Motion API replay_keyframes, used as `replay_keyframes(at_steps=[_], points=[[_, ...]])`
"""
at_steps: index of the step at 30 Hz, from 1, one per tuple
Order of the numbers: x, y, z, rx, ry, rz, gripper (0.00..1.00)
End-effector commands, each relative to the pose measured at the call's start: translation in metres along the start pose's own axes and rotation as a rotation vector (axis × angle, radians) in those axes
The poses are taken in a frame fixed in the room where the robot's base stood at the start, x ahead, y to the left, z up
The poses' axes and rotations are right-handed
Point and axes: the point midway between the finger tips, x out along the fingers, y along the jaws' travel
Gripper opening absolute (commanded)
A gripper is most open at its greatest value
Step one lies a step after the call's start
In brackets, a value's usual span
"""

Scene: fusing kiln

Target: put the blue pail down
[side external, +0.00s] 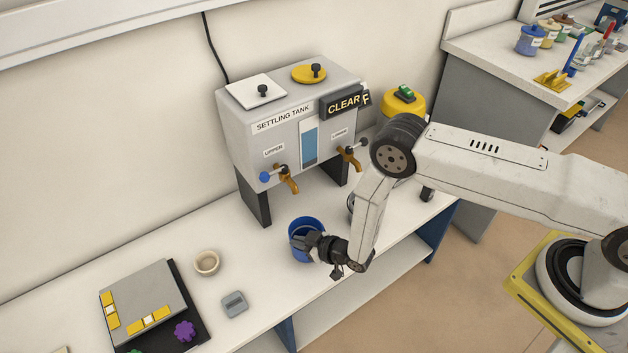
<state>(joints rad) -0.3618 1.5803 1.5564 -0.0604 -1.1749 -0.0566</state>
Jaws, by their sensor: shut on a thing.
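The blue pail (305,224) is at the bench below the settling tank, in front of and a little right of the tank's upper tap. It looks upright, with its open mouth facing up. My gripper (308,242) is at the pail's near side and shut on it, covering part of its front wall. The fingertips are small and partly hidden against the pail. I cannot tell whether the pail's base touches the bench top (235,262) or is slightly above it.
The grey settling tank (235,152) stands on dark legs behind the pail, with its upper tap (287,184) and lower tap (352,158) jutting forward. A beige bowl (206,263), a grey block (235,304) and a plate with yellow pieces (140,285) lie to the left. Some bench left of the pail is clear.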

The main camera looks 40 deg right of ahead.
Motion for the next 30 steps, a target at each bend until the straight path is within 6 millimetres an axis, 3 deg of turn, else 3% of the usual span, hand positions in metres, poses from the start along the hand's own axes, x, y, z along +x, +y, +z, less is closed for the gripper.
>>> replay_keyframes(at_steps=[4, 18, 22, 30], points=[[0.0035, -0.0004, 0.0094, 0.000, 0.000, 0.000, 0.00], [0.0052, -0.0007, 0.0135, 0.000, 0.001, 0.000, 0.00], [0.0051, -0.0007, 0.0138, 0.000, 0.000, 0.000, 0.40], [0.0052, -0.0007, 0.0134, 0.000, 0.000, 0.000, 0.41]])
